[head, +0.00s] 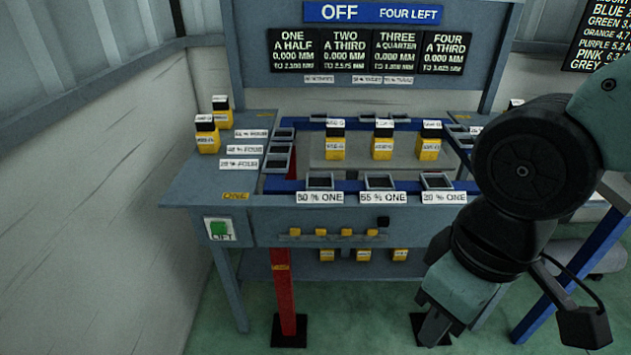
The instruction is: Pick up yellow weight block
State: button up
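Several yellow weight blocks with black tops and white labels show in the head view. Two, a nearer block (207,141) and a farther block (221,115), stand on the left wing of the grey bench (215,180). A left block (335,145), a middle block (382,146) and a right block (429,147) stand in a row at the bench's centre. More yellow blocks (327,255) sit low under the bench front. My gripper (437,328) hangs in front of the bench at lower right, apart from all blocks. Its finger opening is not clear; no held block is visible.
Dark square trays (320,183) line the blue frame, with percentage labels. A panel (372,13) reads "OFF, FOUR LEFT". A green button box (219,230) and a red post (284,290) are at the bench's left front. The floor at lower left is clear.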

aim_at(208, 138)
jog(key=i+j+u, duration=0.35)
jog(key=i+j, duration=1.35)
jog(key=k+j, duration=0.05)
jog(key=j, duration=0.05)
